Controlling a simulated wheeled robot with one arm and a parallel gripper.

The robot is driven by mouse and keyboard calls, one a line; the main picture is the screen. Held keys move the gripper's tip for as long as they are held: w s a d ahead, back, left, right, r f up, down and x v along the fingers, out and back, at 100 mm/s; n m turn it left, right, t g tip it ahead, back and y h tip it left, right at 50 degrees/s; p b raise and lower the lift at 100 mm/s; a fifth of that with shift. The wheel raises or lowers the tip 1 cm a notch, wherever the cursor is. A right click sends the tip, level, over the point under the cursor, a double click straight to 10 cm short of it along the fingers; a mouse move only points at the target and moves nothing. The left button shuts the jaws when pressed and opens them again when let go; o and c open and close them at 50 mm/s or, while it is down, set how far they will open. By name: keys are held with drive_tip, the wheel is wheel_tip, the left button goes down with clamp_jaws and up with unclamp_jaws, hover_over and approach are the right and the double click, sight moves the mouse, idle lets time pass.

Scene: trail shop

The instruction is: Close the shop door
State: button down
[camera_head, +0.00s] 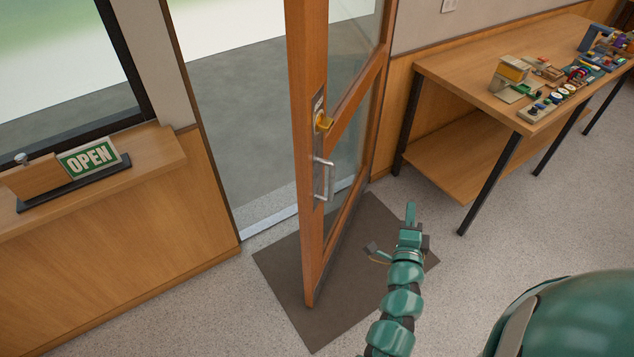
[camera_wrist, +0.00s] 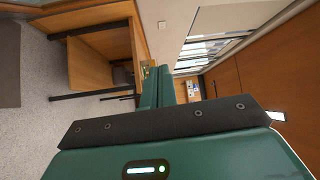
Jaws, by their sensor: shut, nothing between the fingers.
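The shop door (camera_head: 310,230) has a wooden frame with glass panes and stands ajar, swung inward over the doormat. The doorway to the left of the door is open to grey paving outside. My gripper (camera_head: 410,210) is shut and empty, to the right of the door and apart from it in the picture. In the wrist view its green fingers (camera_wrist: 166,88) lie together. The door cannot be made out in the wrist view.
A dark doormat (camera_head: 275,268) lies under the door. A wooden table (camera_head: 450,65) with black legs and several small items stands at the right; it also shows in the wrist view (camera_wrist: 98,45). A ledge with an OPEN sign (camera_head: 90,158) is at the left. Speckled floor around the mat is clear.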

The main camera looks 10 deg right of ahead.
drive_tip(key=w+a+n+t+y, duration=0.1)
drive_tip(key=w+a+n+y, duration=0.2)
drive_tip(key=a+y, duration=0.3)
drive_tip(key=n+y+p, duration=0.3)
drive_tip(key=y+p, duration=0.2)
approach(311, 172)
drive_tip(key=w, duration=0.5)
drive_tip(key=shift+w+a+r+p, duration=0.15)
drive_tip(key=shift+w+p, duration=0.05)
drive_tip(key=shift+p, duration=0.2)
drive_tip(key=shift+w+a, duration=0.2)
